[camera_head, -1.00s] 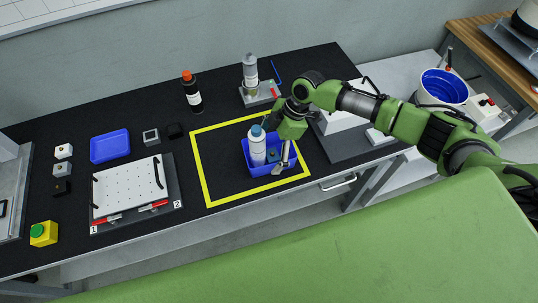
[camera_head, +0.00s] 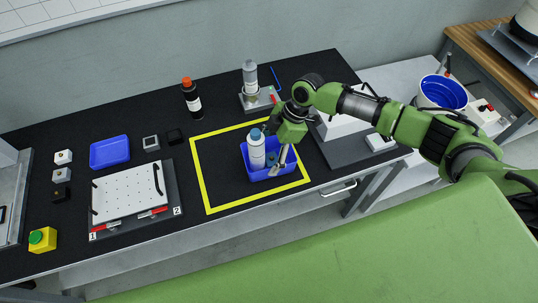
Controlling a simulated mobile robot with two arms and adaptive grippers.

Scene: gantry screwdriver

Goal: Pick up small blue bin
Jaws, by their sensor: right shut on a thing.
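The small blue bin (camera_head: 258,174) is inside the yellow taped square (camera_head: 206,190) on the black bench top, near its right side. A white bottle with a blue cap (camera_head: 257,150) stands in the bin. My right gripper (camera_head: 279,167) reaches down at the bin's right part and is shut on the bin; its fingertips are partly hidden, so the exact contact is hard to see. I cannot tell whether the bin is off the bench. My left gripper is not in view.
A flat blue tray (camera_head: 110,152), a white perforated plate (camera_head: 128,190) and a yellow box with a green button (camera_head: 43,239) are at left. A dark bottle with an orange cap (camera_head: 192,98) and a grey bottle in a stand (camera_head: 250,78) stand behind. The square's left part is clear.

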